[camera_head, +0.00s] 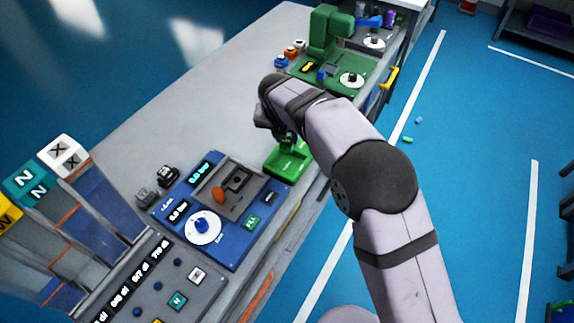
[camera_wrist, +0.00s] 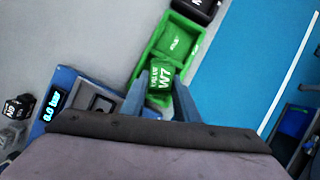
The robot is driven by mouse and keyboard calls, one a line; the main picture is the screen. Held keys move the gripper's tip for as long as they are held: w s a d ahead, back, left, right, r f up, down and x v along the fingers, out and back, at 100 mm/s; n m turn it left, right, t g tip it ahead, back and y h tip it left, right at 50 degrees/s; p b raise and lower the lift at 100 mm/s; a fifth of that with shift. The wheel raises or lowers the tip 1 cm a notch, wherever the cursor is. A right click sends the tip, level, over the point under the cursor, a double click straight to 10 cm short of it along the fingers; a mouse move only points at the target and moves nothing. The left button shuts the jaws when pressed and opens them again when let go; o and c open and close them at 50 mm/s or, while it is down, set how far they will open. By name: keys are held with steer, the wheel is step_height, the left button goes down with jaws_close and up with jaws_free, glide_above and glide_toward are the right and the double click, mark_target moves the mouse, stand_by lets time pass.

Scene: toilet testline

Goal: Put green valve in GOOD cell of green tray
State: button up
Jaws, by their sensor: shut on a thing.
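The green valve (camera_wrist: 160,76), a block marked "VALVE W7", is between the two fingers of my gripper (camera_wrist: 160,98) in the wrist view. My gripper is shut on it. The green tray (camera_wrist: 146,53) lies below and beyond the valve, with its long side running up and to the right. A green surface with small white lettering (camera_wrist: 175,42) shows in the tray; I cannot read it surely or tell which cell is GOOD. In the head view my gripper (camera_head: 287,140) is over the far end of the green tray (camera_head: 280,171), and my wrist mostly hides the valve.
A blue test station (camera_head: 248,225) with an orange part stands left of the tray. Black blocks (camera_head: 168,173) lie beyond it. A green station (camera_head: 335,75) is at the back. A black object (camera_wrist: 205,8) is at the tray's far end. The grey table is open further left.

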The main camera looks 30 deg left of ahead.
steer(key=shift+a+r+n, duration=0.1)
steer(key=shift+n, duration=0.2)
steer(key=shift+f+p, duration=1.2)
steer(key=shift+f, duration=3.8)
steer(key=shift+f, duration=0.15)
steer(key=o, duration=0.8)
steer(key=shift+o, duration=0.3)
steer(key=shift+r, duration=0.2)
steer(key=b+v, duration=0.2)
steer(key=v, duration=0.9)
steer(key=shift+r, duration=0.35)
steer(key=shift+s+d, duration=0.15)
steer(key=shift+d, duration=0.05)
